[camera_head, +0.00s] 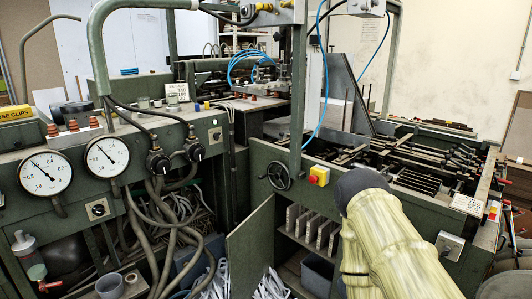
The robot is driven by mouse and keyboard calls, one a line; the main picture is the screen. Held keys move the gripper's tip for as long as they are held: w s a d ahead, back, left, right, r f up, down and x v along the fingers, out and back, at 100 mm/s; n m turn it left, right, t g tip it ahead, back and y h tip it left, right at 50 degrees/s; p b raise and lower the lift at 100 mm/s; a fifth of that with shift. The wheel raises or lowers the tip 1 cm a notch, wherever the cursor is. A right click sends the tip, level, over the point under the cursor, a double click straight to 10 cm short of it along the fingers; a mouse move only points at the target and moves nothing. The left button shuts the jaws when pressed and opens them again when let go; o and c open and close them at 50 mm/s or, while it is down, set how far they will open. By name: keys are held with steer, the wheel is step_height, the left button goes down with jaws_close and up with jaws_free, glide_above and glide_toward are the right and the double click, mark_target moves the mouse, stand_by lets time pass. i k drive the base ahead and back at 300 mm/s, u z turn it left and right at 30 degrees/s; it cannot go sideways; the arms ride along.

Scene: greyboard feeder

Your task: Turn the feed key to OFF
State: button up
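I cannot tell for certain which control is the feed key. One small black rotary switch on a pale square plate (98,209) sits on the green front panel at the left, below the gauges. A similar small switch plate (215,135) is on the panel further right, beside the cable plugs. Labels and switch positions are too small to read. My arm comes in from the lower right in a pale yellowish cover, with a dark rounded joint at its upper end. My gripper does not show, and the arm hides part of the machine front behind it.
Two round white gauges (45,173) (107,157) and thick cable plugs (158,161) crowd the left panel. A black handwheel (279,175) and a red-yellow button (319,175) are on the middle front. An open green cabinet door (251,247) juts forward below. Loose cables hang under the left panel.

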mark_target(447, 250)
steer(key=z, duration=1.5)
steer(key=k, duration=0.5)
steer(key=u, duration=0.75)
steer(key=i, duration=0.95)
steer(key=z, duration=0.35)
